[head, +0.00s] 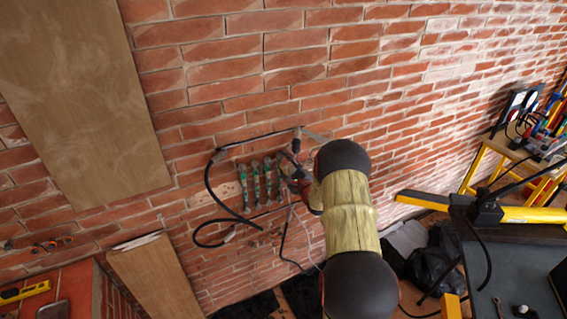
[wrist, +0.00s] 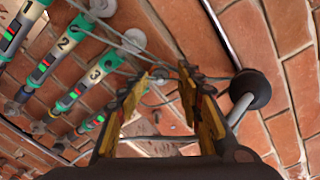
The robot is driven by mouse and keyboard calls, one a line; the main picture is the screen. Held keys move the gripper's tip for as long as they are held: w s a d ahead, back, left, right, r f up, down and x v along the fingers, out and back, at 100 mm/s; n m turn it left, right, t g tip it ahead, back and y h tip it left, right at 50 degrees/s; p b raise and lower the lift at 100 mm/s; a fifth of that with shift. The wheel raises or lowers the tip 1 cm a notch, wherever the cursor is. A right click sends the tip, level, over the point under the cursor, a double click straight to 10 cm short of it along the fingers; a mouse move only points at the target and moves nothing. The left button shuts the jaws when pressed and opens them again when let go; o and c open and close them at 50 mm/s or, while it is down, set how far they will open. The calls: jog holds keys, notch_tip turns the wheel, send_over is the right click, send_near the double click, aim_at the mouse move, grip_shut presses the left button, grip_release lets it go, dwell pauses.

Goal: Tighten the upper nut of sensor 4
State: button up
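In the wrist view, sensor 1 (wrist: 17,32), sensor 2 (wrist: 58,52) and sensor 3 (wrist: 92,78) are numbered green and grey rods on the brick wall. A fourth rod, apparently sensor 4 (wrist: 88,124), lies beside them, its upper part hidden behind my left finger. A small pale round piece (wrist: 160,74) shows between the fingertips; I cannot tell if it is the upper nut. My gripper (wrist: 162,85) has its yellow and black fingers apart, with no clear contact. In the head view, the sensor row (head: 255,184) is left of my gripper (head: 292,183), which is partly hidden by my arm.
A metal pipe with a black round joint (wrist: 250,90) runs right of the fingers. Thin cables cross near the fingertips. In the head view, black cables (head: 214,192) loop left of the sensors. Wooden boards (head: 85,100) lean at left; a yellow-legged stand (head: 485,165) is at right.

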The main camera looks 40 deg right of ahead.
jog(key=v, duration=0.8)
jog(key=shift+d, duration=0.1)
dwell(0.5)
